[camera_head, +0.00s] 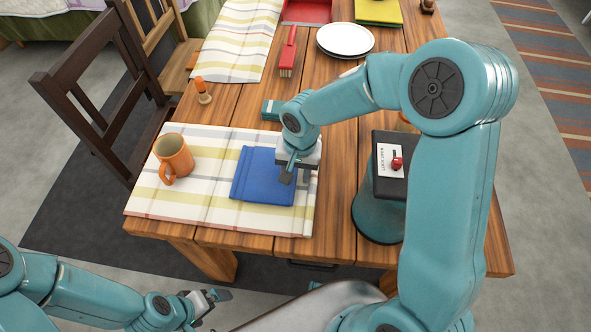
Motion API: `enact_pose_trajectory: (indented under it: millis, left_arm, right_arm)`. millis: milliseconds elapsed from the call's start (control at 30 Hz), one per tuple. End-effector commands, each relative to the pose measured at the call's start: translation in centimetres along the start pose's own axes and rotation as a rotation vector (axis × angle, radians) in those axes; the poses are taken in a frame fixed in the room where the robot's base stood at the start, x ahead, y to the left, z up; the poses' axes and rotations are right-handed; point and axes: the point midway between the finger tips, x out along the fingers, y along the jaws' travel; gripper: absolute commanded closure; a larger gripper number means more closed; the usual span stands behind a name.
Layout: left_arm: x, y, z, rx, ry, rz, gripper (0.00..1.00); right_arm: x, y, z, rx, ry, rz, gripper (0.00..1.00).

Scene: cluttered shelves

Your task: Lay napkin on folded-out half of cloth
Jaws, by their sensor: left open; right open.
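A blue folded napkin (258,182) lies flat on the plaid cloth (168,203) near the front of the table. The cloth is white with yellow and grey stripes and reaches the table's front edge. My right gripper (296,178) is open at the napkin's right edge; I cannot tell whether it touches it. It hides part of the napkin's right side and the cloth there. My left gripper (218,298) is open and empty, low in front of the table and away from the cloth.
An orange mug (174,157) stands on the cloth, left of the napkin. A small orange-topped shaker (203,91), a red brush (288,55), white plates (345,40) and another plaid cloth (238,35) lie farther back. A dark box (391,185) stands right.

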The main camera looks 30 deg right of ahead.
Motion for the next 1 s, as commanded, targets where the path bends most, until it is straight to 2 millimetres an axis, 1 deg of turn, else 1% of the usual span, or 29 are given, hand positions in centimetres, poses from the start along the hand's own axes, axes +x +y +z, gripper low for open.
enact_pose_trajectory:
  millis: [67,167,400,533,600,700,1000]
  left_arm:
    - [-0.3,0.1,0.0,0.0,0.0,0.0,0.0]
    - [-0.5,0.2,0.0,0.0,0.0,0.0,0.0]
    - [-0.9,0.3,0.0,0.0,0.0,0.0,0.0]
    - [-1.1,0.4,0.0,0.0,0.0,0.0,0.0]
    - [-1.2,0.4,0.0,0.0,0.0,0.0,0.0]
    - [-1.2,0.4,0.0,0.0,0.0,0.0,0.0]
    - [-1.2,0.4,0.0,0.0,0.0,0.0,0.0]
  right_arm:
    - [-0.8,0.0,-0.1,0.0,0.002,0.0,0.57]
    - [-2.7,-0.1,-0.1,0.001,0.004,-0.002,0.57]
    - [-8.3,-0.1,-0.1,0.0,0.004,-0.003,0.57]
    - [-10.6,-0.1,0.0,0.0,0.003,-0.002,0.57]
    - [-11.4,-0.1,0.0,0.0,0.002,-0.002,0.57]
    - [-12.0,0.0,0.0,-0.001,0.001,-0.001,0.57]
    - [-12.1,0.0,0.0,0.0,0.0,0.0,0.57]
